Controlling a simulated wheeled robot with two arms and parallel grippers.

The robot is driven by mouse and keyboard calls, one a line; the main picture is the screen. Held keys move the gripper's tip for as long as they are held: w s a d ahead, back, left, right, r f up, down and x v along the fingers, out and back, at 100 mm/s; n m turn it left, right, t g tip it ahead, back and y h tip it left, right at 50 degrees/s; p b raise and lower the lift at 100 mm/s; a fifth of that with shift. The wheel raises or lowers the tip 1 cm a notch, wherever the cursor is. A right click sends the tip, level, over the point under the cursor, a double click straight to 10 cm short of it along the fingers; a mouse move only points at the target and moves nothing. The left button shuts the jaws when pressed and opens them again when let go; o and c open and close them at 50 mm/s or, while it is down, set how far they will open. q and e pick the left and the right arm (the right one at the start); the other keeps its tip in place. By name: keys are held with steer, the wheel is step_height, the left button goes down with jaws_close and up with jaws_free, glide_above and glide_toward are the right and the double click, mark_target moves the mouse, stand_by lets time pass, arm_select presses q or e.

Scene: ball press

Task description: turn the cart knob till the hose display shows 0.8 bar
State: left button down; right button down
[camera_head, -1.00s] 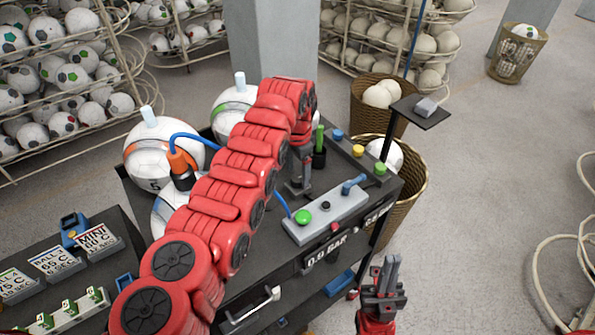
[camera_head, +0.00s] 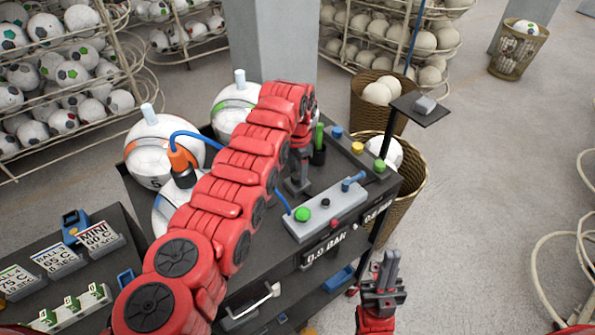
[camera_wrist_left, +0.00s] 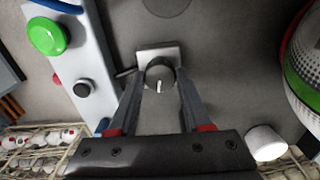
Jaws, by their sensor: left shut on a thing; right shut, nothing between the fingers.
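The cart knob (camera_wrist_left: 160,74) is a grey round knob with a white mark on a square base in the left wrist view. My left gripper (camera_head: 298,186) points down at the cart top. Its fingers (camera_wrist_left: 158,88) are shut on the knob, one on each side. In the head view my gripper mostly hides the knob. A black display plate (camera_head: 326,248) on the cart front appears to read 0.9 BAR. A second plate (camera_head: 378,211) to its right is too small to read surely. My right gripper (camera_head: 389,268) is shut and empty, in front of the cart.
A grey panel (camera_head: 327,212) with a green button (camera_head: 302,214) lies beside my left gripper. A blue hose (camera_head: 190,134) and balls stand at the cart's left. A wicker basket (camera_head: 408,190) stands behind the cart.

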arm_select(q)
steer(key=shift+f+n+b, duration=0.15)
steer(key=shift+n+b, duration=0.25)
steer(key=shift+b, duration=0.35)
steer(key=n+b, duration=0.3)
steer(key=b, duration=0.2)
steer(key=shift+f, duration=0.1)
steer(key=shift+n+b, duration=0.8)
steer(key=shift+r+n, duration=0.3)
steer(key=shift+c, duration=1.7)
jaws_free()
